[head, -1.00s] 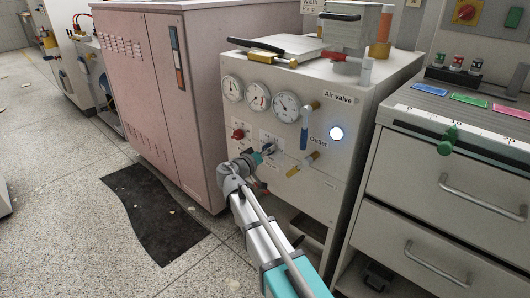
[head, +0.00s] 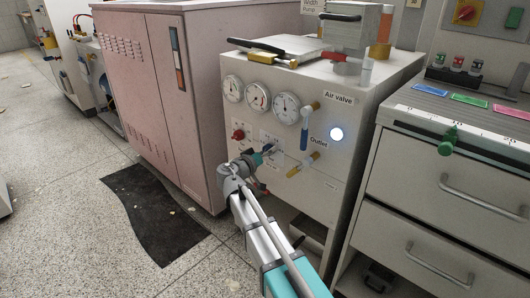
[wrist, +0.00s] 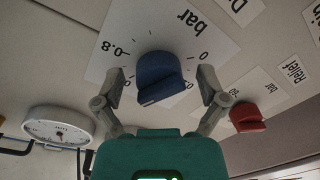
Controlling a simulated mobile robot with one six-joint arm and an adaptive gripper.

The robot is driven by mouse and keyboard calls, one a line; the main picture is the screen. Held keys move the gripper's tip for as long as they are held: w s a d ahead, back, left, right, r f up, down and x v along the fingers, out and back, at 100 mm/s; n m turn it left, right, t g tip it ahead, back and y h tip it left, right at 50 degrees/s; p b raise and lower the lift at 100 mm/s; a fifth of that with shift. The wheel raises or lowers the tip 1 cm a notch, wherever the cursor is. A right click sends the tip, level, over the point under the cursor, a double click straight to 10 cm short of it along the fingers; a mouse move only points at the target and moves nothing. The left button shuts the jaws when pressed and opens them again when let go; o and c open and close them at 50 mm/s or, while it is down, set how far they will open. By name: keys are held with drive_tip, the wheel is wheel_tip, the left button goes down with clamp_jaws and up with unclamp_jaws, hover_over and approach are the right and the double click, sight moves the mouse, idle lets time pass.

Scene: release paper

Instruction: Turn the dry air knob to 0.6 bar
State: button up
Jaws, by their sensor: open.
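A blue knob (wrist: 158,76) sits on a white scale card (wrist: 118,42) marked "bar", with 0 and 0.8 readable, in the wrist view. The card appears turned upside down there. My gripper (wrist: 161,86) is open, with one finger on each side of the knob and a gap showing at each side. In the head view my gripper (head: 268,149) is at the front panel of the white cabinet (head: 318,185), below the gauges. The knob is small there and partly hidden by the gripper. Its exact pointer setting is hard to read.
A red knob (wrist: 246,117) is close to the right finger in the wrist view. Round gauges (head: 258,96) are above my gripper, and a blue valve handle (head: 304,130) and yellow outlet handle (head: 303,164) are to its right. Drawers (head: 447,187) stand at the right.

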drive_tip(key=shift+s, duration=0.15)
drive_tip(key=shift+s+a, duration=0.3)
drive_tip(key=shift+s, duration=0.15)
drive_tip(key=v, duration=0.6)
drive_tip(key=shift+a+f, duration=0.1)
drive_tip(key=shift+a, duration=0.05)
idle(0.3)
drive_tip(key=s+a+n, duration=0.1)
drive_tip(key=n, duration=0.5)
drive_tip(key=s+a+n+h, duration=0.1)
drive_tip(key=a+n, duration=0.1)
drive_tip(key=n, duration=0.5)
drive_tip(key=s+a+n+g+h, duration=0.1)
drive_tip(key=s+a+n, duration=0.1)
drive_tip(key=n, duration=0.4)
drive_tip(key=shift+n, duration=0.4)
drive_tip(key=shift+w, duration=0.1)
